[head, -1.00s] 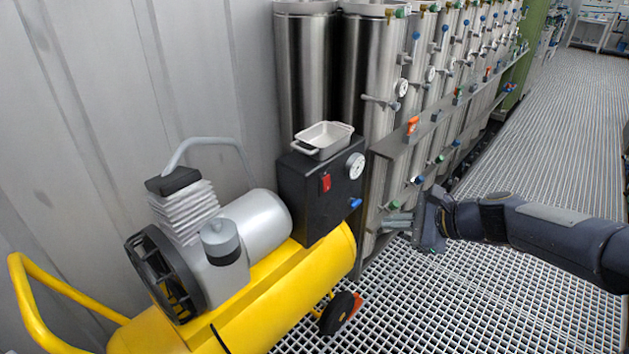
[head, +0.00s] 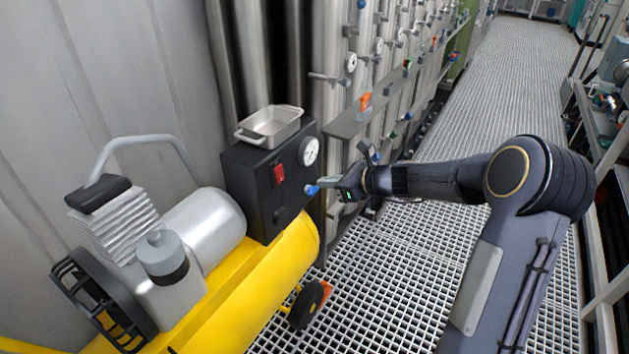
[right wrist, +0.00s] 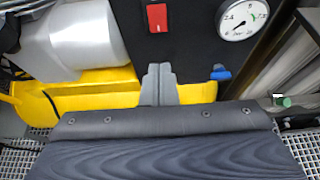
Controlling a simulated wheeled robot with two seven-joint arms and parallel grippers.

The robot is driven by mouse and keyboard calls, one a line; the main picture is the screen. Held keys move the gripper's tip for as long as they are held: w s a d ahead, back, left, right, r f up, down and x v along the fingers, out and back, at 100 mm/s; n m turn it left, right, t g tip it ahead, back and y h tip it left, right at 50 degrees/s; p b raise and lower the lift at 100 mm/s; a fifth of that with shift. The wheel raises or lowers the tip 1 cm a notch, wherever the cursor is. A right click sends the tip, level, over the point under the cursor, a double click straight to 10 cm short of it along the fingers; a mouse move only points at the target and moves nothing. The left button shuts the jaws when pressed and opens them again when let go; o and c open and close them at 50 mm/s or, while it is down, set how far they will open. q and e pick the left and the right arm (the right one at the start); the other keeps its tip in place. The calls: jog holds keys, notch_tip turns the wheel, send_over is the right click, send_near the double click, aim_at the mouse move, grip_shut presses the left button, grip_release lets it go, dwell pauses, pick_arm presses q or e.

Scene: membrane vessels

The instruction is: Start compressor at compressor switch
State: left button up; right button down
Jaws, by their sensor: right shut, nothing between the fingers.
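The yellow compressor (head: 262,302) stands on the grating at the left, with a black control box (head: 240,190) on its tank. The red compressor switch (head: 279,173) is on the box's front face; it also shows at the top of the right wrist view (right wrist: 157,17). A round gauge (head: 310,151) and a blue knob (head: 312,190) are on the box to its right. My right gripper (head: 325,185) is shut and empty, beside the blue knob and below and right of the switch. In the right wrist view its closed fingers (right wrist: 158,84) point toward the box, apart from the switch. My left gripper is out of view.
A metal tray (head: 272,127) sits on top of the box. Steel vessels with gauges and valves (head: 350,60) line the wall behind. A grating floor (head: 400,255) is open to the right, with a rack (head: 600,150) at the far right.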

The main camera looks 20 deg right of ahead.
send_near(281, 179)
jog(key=x, duration=0.5)
jog(key=shift+w+f, duration=0.1)
jog(key=shift+f, duration=0.35)
jog(key=shift+w+a+f, duration=0.1)
jog(key=shift+w+a, duration=0.25)
jog(key=shift+w, duration=0.1)
jog(key=b, duration=0.2)
jog(key=shift+w+a+f+t+b, duration=0.1)
jog(key=shift+w+a+t+b, duration=0.1)
jog(key=shift+t+b, duration=0.1)
